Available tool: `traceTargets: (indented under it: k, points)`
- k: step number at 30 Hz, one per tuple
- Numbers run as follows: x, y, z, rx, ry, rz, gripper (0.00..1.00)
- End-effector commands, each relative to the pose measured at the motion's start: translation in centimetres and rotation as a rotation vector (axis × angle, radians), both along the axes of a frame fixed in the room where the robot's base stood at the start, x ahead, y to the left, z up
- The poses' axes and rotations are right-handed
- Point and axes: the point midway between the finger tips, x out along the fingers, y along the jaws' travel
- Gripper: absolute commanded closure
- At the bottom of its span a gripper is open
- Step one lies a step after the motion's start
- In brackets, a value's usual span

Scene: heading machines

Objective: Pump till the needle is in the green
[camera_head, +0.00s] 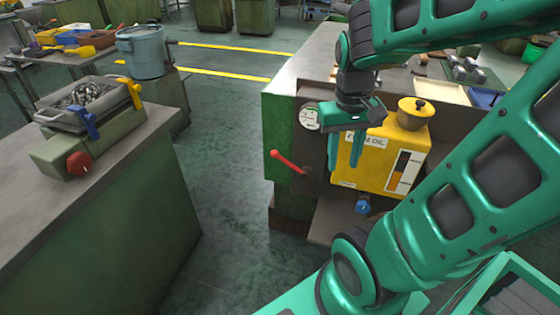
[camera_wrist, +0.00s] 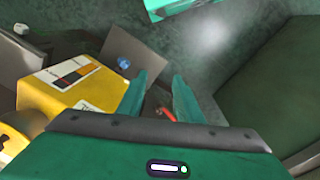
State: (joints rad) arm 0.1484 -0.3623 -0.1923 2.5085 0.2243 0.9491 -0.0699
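The red-handled lever (camera_head: 288,160) sticks out up and to the left from the front of the green machine. It also shows in the wrist view (camera_wrist: 166,113), seen in the gap between my fingers. The round white gauge (camera_head: 310,116) is on the machine above the lever, partly hidden at its right by my gripper; its needle and colours are too small to read. The yellow oil tank (camera_head: 372,158) is right of the gauge. My gripper (camera_head: 346,165) is open and empty, fingers pointing down, in front of the tank and right of the lever, apart from it.
A green bench (camera_head: 105,220) with a tray of metal parts (camera_head: 92,98) stands at left. Open floor (camera_head: 225,200) lies between bench and machine.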

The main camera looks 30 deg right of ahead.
Motion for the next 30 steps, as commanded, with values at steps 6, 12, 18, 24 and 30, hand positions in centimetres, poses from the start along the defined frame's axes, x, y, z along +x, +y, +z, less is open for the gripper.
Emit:
traceTargets:
  k: [6, 12, 18, 24, 30]
  points:
    - [8.4, -1.6, -2.6, -0.114, 0.019, 0.177, 0.68]
    - [16.0, -1.8, -6.0, -0.222, 0.031, 0.355, 0.68]
    - [23.1, -0.8, -10.4, -0.328, 0.041, 0.543, 0.68]
    - [27.8, 0.7, -14.3, -0.406, 0.048, 0.692, 0.68]
    - [29.8, 1.4, -16.1, -0.441, 0.048, 0.759, 0.68]
